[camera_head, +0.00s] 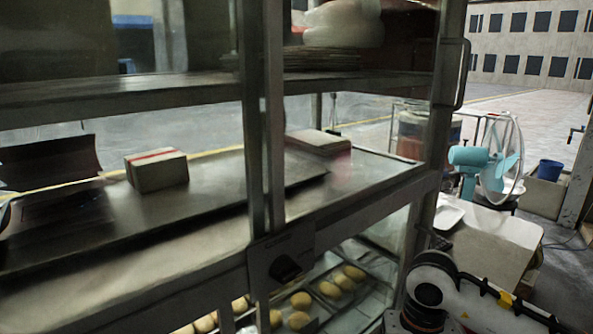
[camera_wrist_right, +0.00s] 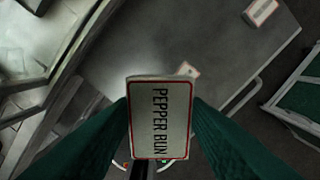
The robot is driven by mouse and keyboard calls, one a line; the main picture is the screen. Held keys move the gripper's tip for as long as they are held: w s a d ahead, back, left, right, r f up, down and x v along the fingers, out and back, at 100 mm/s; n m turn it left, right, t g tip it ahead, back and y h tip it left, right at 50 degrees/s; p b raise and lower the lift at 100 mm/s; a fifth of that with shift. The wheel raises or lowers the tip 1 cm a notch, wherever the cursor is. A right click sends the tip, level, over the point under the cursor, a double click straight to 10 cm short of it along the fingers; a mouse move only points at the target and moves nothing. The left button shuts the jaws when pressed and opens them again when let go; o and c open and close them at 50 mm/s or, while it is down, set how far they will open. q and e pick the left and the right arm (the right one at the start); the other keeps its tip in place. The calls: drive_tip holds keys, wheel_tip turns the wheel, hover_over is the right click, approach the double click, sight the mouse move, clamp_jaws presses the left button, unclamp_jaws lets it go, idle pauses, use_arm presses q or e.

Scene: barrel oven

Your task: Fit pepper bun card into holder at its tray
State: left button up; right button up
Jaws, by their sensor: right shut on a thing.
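The pepper bun card (camera_wrist_right: 158,118), white with a red border and black "PEPPER BUN" lettering, is in the right wrist view. My right gripper (camera_wrist_right: 163,100), with green fingers on both sides of the card, is shut on it. The card is upright in that picture, its lettering running sideways. Trays with round buns (camera_head: 345,280) show behind the glass in the lower part of the cabinet in the head view. I cannot make out the card's holder in either view. My left gripper is not in view.
The metal and glass cabinet (camera_head: 360,205) fills the left and middle of the head view. A box with a red stripe (camera_head: 157,170) sits on its middle shelf. A white-topped table (camera_head: 492,240) and a turquoise fan (camera_head: 485,160) stand at right. A small pale block (camera_wrist_right: 187,70) lies beyond the card.

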drive_tip(key=shift+s+a+r+n, duration=0.2)
drive_tip(key=shift+n, duration=0.7)
drive_tip(key=s+r+p, duration=0.1)
drive_tip(key=p, duration=0.1)
drive_tip(key=r+p, duration=0.2)
drive_tip(key=s+r+p, duration=0.1)
drive_tip(key=r+p, duration=0.1)
drive_tip(key=shift+s+r+p, duration=0.25)
drive_tip(key=shift+s+p, duration=0.05)
drive_tip(key=shift+s, duration=0.05)
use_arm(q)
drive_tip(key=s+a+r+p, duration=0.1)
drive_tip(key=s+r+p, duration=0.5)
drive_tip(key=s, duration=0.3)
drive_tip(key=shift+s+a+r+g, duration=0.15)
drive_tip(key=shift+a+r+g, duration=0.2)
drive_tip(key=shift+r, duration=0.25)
use_arm(e)
drive_tip(key=s+r, duration=0.4)
drive_tip(key=s, duration=0.1)
drive_tip(key=shift+s, duration=0.15)
